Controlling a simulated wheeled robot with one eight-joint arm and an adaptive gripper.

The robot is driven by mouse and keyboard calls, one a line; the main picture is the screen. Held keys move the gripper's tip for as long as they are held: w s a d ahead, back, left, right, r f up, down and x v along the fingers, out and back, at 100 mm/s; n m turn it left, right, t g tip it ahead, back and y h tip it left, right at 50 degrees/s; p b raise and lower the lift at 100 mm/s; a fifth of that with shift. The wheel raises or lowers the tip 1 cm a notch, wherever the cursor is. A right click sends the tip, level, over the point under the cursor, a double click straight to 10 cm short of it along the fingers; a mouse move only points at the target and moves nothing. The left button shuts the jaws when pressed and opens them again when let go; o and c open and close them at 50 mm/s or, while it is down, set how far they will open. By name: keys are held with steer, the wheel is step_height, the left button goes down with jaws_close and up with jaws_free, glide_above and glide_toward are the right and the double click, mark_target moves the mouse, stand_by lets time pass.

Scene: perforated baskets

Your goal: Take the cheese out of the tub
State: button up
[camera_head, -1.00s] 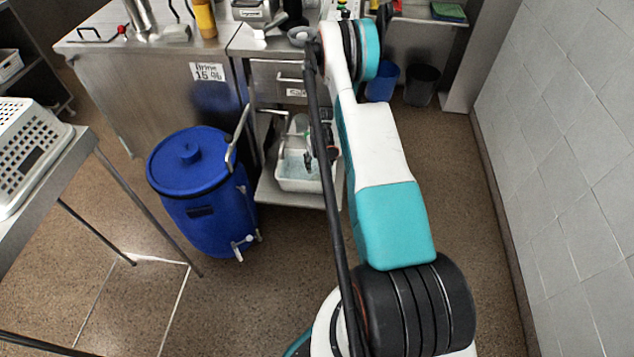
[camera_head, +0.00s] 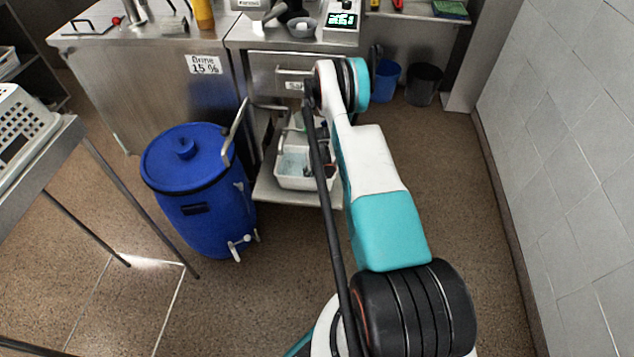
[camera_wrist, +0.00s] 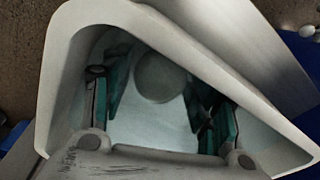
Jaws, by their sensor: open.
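The tub (camera_head: 293,182) is a white container on the low shelf under the counter in the head view, with pale bluish liquid inside. Its thick white rim (camera_wrist: 52,85) surrounds the opening in the wrist view. The cheese (camera_wrist: 160,76) is a round, greyish-white piece inside the tub, near the middle of the wrist view. My gripper (camera_wrist: 156,102) is open and empty, its teal-and-black fingers reaching down into the tub's opening on the left and right of the cheese. I cannot tell whether they touch it. In the head view my arm hides most of the gripper.
A blue barrel (camera_head: 205,210) with a tap stands left of the low shelf (camera_head: 265,192). The counter with a drawer (camera_head: 272,75) is above the tub. Bins (camera_head: 424,84) stand at the back right, near the tiled wall (camera_head: 560,150). The floor right of my arm is clear.

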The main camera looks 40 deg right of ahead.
steer(key=shift+f, duration=0.1)
steer(key=shift+c, duration=0.6)
steer(key=c, duration=0.8)
steer(key=shift+c, duration=0.2)
